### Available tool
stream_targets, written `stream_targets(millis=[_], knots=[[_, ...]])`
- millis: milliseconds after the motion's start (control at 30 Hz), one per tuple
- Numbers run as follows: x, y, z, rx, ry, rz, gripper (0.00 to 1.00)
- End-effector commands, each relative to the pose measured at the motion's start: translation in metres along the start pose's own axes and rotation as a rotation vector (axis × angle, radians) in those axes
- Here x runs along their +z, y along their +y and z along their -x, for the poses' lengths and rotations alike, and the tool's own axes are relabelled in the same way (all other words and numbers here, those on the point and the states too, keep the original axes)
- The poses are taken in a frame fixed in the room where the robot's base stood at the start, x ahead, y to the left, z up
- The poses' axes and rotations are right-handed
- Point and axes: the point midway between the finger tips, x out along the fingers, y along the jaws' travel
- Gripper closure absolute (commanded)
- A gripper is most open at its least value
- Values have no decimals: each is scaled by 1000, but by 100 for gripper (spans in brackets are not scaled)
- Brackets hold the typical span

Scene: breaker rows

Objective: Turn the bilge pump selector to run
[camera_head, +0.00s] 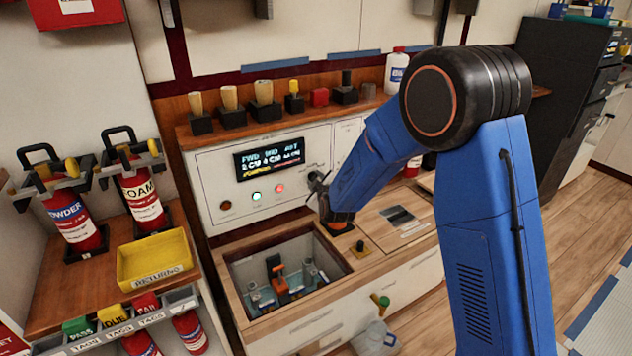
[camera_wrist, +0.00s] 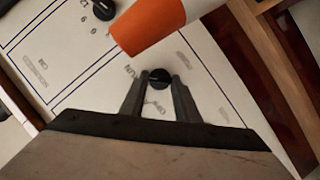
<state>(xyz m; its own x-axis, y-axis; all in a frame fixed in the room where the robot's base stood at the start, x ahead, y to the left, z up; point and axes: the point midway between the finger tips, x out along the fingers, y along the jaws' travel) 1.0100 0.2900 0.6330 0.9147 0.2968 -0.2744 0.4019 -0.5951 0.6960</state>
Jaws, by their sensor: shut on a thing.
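The selector is a round black knob (camera_wrist: 160,78) on a pale panel, in the middle of the wrist view. My gripper (camera_wrist: 160,84) has one finger on each side of the knob and is shut on it. Printed labels sit around the knob, one of them apparently RUN, but they are tilted and hard to read. In the head view my gripper (camera_head: 318,183) is at the front of the white panel (camera_head: 218,203), right of the display. There my arm and gripper largely hide the knob, and its pointer direction cannot be told.
An orange object (camera_wrist: 148,24) stands close above the knob in the wrist view. Another black knob (camera_wrist: 103,9) is on the panel. The display (camera_head: 269,158) has lamps below it. An open bin (camera_head: 285,277) lies below. Several handled items line the shelf above.

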Motion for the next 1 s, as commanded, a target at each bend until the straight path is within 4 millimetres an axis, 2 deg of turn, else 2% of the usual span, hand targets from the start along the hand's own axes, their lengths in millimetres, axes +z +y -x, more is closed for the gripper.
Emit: stream_targets(millis=[33, 67, 133, 433, 567, 667, 1000], knots=[[0, -1, 0, -1, 0, 0, 93], [0, -1, 0, -1, 0, 0, 69], [0, -1, 0, -1, 0, 0, 53], [0, 0, 0, 0, 0, 0, 53], [0, 0, 8, 0, 0, 1, 53], [0, 0, 20, -1, 0, 1, 53], [-1, 0, 85, 0, 1, 0, 53]])
